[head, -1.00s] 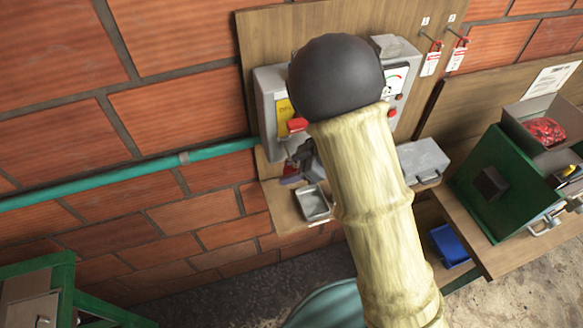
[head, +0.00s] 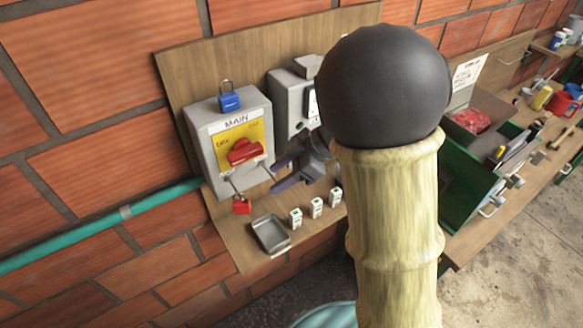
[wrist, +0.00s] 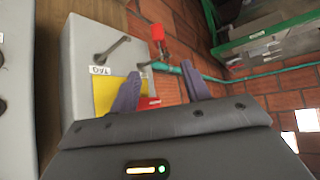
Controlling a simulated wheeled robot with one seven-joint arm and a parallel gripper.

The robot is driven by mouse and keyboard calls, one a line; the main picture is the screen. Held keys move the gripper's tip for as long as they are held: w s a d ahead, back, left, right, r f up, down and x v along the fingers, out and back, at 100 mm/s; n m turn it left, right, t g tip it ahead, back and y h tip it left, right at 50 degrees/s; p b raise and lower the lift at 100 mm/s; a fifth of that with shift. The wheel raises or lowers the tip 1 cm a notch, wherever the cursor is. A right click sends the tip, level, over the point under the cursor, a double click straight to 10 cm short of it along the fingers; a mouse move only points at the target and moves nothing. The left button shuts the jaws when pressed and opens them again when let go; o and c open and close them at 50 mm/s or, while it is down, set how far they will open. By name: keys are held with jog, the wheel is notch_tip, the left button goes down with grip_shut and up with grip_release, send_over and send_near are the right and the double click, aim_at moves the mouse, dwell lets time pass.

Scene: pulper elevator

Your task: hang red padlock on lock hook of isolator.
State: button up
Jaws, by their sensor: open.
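The isolator (head: 205,130) is a grey box marked MAIN with a yellow plate and a red handle (head: 243,152). Two thin metal hooks stick out near its lower edge. The red padlock (head: 242,205) hangs at the left hook (head: 233,188), over the shelf; in the wrist view the red padlock (wrist: 157,32) shows beyond the fingers. My gripper (head: 277,173) is open and empty, with its purple fingers near the right hook, apart from the padlock. The wrist view shows my gripper (wrist: 160,72) with fingers spread in front of the isolator (wrist: 85,45). My arm hides part of the board.
A blue padlock (head: 229,101) sits on top of the isolator. A metal tray (head: 270,236) and three small white blocks (head: 316,207) stand on the shelf below. A second grey box (head: 287,95) is close on the right. A green toolbox (head: 470,190) stands farther right.

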jog(key=v, duration=0.3)
jog(key=shift+d+r, duration=0.15)
jog(key=shift+w, duration=0.15)
jog(key=w+d+f+m+t+b, duration=0.1)
jog(key=w+d+m+t+b, duration=0.2)
jog(key=w+t, duration=0.4)
jog(key=w+d+f+m+t+h+b, duration=0.25)
jog(key=d+f+m+h, duration=0.2)
jog(key=d+m, duration=0.25)
jog(key=s+d+f+m+g+h+b, duration=0.2)
jog(key=s+f, duration=0.4)
jog(key=s, duration=0.3)
jog(key=s+d+f+m+g+h+b, duration=0.2)
jog(key=s+f+m+g, duration=0.2)
jog(key=s, duration=0.5)
jog(key=shift+s+f+m+g, duration=0.35)
jog(key=shift+f+m, duration=0.55)
jog(key=shift+m, duration=0.3)
